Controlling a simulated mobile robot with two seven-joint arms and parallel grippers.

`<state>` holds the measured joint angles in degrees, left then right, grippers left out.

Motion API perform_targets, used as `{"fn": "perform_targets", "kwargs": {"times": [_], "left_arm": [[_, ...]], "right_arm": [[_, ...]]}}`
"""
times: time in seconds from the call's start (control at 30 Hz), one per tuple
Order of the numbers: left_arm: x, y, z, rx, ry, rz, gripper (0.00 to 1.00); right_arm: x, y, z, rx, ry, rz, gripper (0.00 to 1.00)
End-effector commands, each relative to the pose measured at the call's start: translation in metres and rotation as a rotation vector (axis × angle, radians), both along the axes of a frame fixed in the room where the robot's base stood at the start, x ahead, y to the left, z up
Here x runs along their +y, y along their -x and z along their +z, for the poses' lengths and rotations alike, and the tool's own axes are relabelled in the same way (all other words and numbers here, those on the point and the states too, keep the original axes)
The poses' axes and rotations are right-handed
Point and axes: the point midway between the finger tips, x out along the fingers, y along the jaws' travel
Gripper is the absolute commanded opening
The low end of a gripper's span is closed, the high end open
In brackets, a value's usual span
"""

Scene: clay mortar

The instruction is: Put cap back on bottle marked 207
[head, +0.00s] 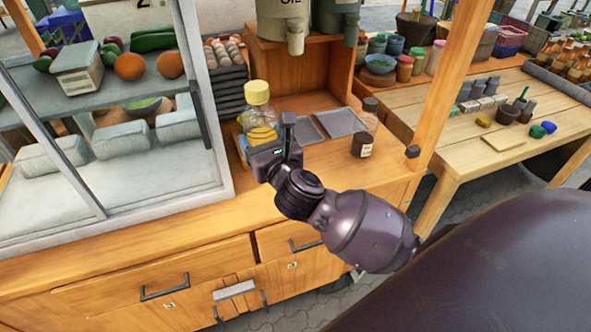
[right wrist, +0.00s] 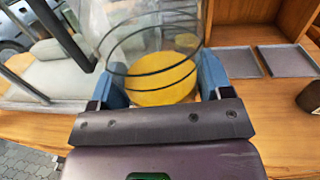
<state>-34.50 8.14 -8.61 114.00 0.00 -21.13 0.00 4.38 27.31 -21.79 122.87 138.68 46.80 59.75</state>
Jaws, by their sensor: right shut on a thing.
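My right gripper (head: 258,140) is over the wooden counter. Its blue fingers (right wrist: 212,75) are shut on a clear, dark-ringed container with a yellow round part (right wrist: 162,78), a yellow striped piece (head: 263,136) in the head view. I cannot tell whether the yellow part is a separate cap. Close behind stands a clear bottle (head: 256,112) with a pale yellow cap (head: 257,91) on top. A small dark bottle with a white label (head: 362,146) stands to the right. No marking 207 is readable. My left gripper is out of view.
Two grey trays (head: 341,122) lie on the counter (head: 325,165) right of the gripper. Another dark-capped jar (head: 370,111) stands behind the labelled bottle. A glass case (head: 195,85) stands close on the left. A wooden post (head: 447,75) rises on the right. Bare counter lies in front.

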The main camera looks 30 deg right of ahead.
Motion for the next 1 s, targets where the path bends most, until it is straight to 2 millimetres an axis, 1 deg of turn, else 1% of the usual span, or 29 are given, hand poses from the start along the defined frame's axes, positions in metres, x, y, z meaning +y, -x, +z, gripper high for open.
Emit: {"fn": "perform_targets", "kwargs": {"times": [0.03, 0.17, 0.23, 0.3, 0.4, 0.5, 0.6, 0.7, 1.0], "left_arm": [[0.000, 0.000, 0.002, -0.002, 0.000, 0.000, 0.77], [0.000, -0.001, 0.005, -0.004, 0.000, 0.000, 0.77], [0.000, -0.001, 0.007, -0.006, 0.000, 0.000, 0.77], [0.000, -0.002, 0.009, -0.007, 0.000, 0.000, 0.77], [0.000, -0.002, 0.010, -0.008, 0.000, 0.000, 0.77], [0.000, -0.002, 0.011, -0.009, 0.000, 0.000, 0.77], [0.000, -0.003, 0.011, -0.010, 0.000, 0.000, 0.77], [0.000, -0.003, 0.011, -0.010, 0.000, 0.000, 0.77], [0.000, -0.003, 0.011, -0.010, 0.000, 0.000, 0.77]], "right_arm": [[-0.009, -0.010, 0.010, -0.007, -0.001, -0.028, 0.06], [-0.038, -0.035, 0.033, -0.014, -0.002, -0.110, 0.06], [-0.058, -0.049, 0.043, -0.012, -0.007, -0.162, 0.06], [-0.078, -0.060, 0.049, -0.008, -0.012, -0.211, 0.06], [-0.103, -0.070, 0.050, 0.003, -0.020, -0.267, 0.06], [-0.120, -0.076, 0.047, 0.009, -0.023, -0.304, 0.06], [-0.130, -0.078, 0.042, 0.012, -0.024, -0.324, 0.06], [-0.134, -0.078, 0.039, 0.014, -0.020, -0.332, 0.06], [-0.135, -0.078, 0.039, 0.013, -0.019, -0.333, 0.06]]}}
